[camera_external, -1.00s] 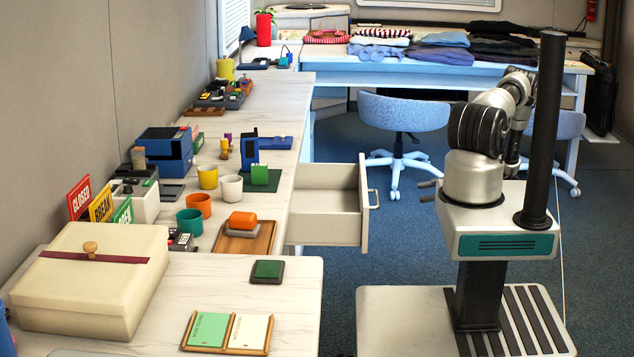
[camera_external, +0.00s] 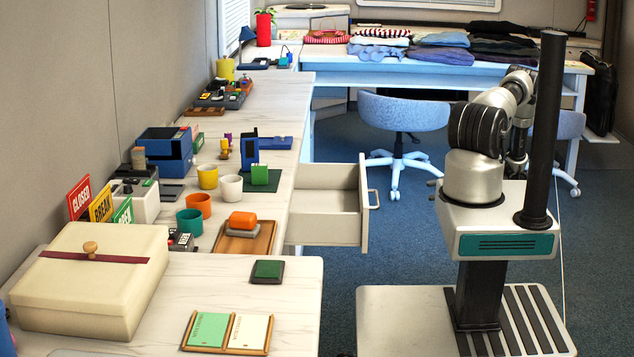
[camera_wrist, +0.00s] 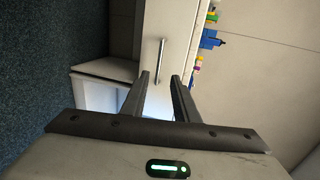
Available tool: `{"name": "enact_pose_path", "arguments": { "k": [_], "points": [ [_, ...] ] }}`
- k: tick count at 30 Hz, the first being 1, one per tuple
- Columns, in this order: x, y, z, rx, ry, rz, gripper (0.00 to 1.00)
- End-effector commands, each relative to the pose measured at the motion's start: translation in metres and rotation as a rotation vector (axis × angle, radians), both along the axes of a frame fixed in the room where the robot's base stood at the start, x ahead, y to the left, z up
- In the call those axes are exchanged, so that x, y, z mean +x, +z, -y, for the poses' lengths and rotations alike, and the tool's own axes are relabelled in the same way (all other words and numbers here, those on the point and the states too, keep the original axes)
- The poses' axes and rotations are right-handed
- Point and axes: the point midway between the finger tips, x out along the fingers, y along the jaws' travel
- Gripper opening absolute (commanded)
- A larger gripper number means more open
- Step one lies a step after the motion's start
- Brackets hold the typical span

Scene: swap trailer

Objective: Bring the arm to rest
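My arm (camera_external: 480,130) is folded close over my base, at the right of the external view. My gripper (camera_wrist: 160,77) is open in the wrist view, its two dark fingers apart with nothing between them. In the external view my arm and base hide most of my gripper; only a little of it shows left of my base.
A drawer (camera_external: 363,200) stands pulled out from the long counter (camera_external: 270,95), left of my base. In the wrist view a drawer front with a bar handle (camera_wrist: 161,55) lies beyond the fingers. A blue office chair (camera_external: 403,112) stands behind; blue floor lies between.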

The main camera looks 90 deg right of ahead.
Motion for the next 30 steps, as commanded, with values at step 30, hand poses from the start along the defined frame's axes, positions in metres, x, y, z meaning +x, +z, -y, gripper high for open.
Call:
{"name": "enact_pose_path", "arguments": {
  "k": [30],
  "points": [
    [0.334, 0.347, -0.200, -1.098, 0.994, -0.986, 0.28]
  ]
}}
